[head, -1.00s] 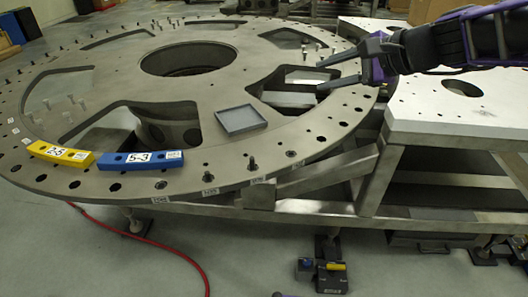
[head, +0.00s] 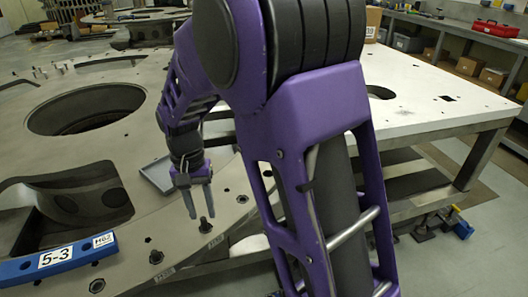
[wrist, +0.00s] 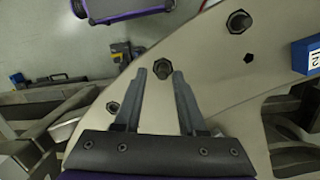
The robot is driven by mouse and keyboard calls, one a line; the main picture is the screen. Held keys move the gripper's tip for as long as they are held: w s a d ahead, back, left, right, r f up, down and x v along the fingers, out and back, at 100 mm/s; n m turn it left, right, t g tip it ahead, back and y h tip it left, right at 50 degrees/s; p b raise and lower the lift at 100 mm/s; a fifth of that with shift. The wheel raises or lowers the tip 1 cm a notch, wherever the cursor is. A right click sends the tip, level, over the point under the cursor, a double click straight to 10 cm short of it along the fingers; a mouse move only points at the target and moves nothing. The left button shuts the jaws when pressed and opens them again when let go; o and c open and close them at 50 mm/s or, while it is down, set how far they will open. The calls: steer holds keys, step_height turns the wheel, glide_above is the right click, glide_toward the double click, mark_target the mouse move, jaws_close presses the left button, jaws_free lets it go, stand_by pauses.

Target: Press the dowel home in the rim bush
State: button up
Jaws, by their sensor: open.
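My gripper (head: 200,214) points down over the rim of the large grey turret plate (head: 130,235). Its two fingers are apart and empty. A dark upright pin (head: 206,226), which looks like the dowel in its rim bush, stands just below the fingertips. In the wrist view the dark pin (wrist: 162,68) lies between the tips of my open gripper (wrist: 160,74), apart from both fingers. How deep the pin sits cannot be told. A similar dark fitting (head: 155,257) sits farther along the rim and may be the one in the wrist view (wrist: 239,22).
A blue block marked 5-3 (head: 60,262) lies on the rim at left. A shallow grey tray (head: 156,174) lies on the plate behind my gripper. A pale bench (head: 420,105) stands at right. My arm hides part of the plate and bench.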

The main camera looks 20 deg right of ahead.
steer(key=shift+w+r+t+y+b, duration=0.15)
steer(key=shift+r+t+b, duration=0.25)
steer(key=shift+r+b, duration=0.2)
steer(key=shift+w+r+t+y+b, duration=0.15)
steer(key=shift+r+t+b, duration=0.3)
steer(key=shift+r, duration=0.2)
steer(key=shift+s+f+b, duration=0.25)
steer(key=shift+f+b, duration=0.05)
steer(key=shift+b, duration=0.1)
step_height(320, 180, down, 2)
steer(key=shift+f+b, duration=0.1)
steer(key=shift+b, duration=0.8)
steer(key=shift+w+f, duration=0.1)
steer(key=shift+f, duration=1.05)
jaws_close()
